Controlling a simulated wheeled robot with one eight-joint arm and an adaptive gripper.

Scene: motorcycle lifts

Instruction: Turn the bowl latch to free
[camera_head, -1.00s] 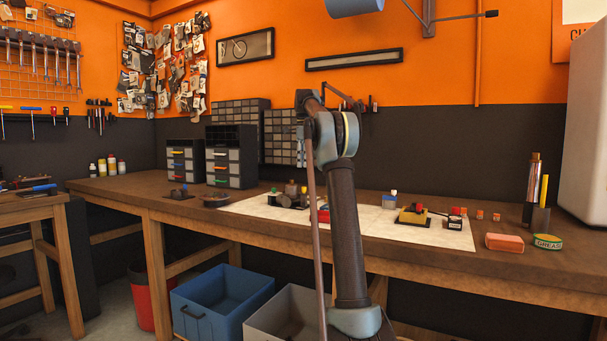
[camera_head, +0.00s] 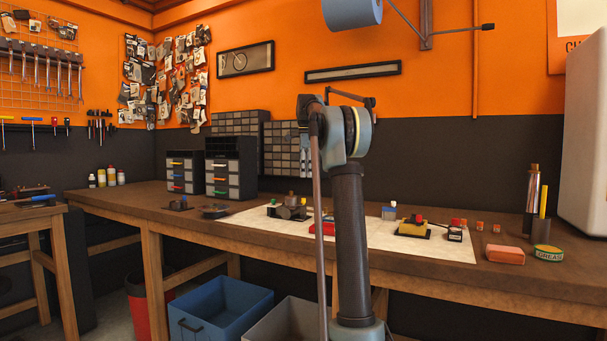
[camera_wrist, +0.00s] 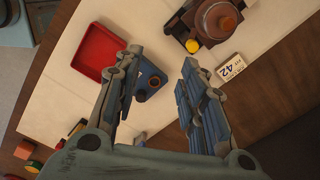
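My gripper (camera_wrist: 156,92) is open in the wrist view, with a gap between its two fingers. A blue block with a dark round opening (camera_wrist: 150,80) shows between the fingers in the picture; I see no grip on it. In the head view a dark round assembly (camera_head: 290,209) stands on the mat, and my arm hides my gripper.
A red tray (camera_wrist: 96,52) lies left of the fingers. A numbered tag (camera_wrist: 231,68) is beside the bowl-like part. On the pale mat (camera_head: 445,250) are a blue-and-white bottle (camera_head: 389,212) and a yellow block (camera_head: 412,229). An orange block (camera_head: 505,255) and a grease tin (camera_head: 548,253) are farther right.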

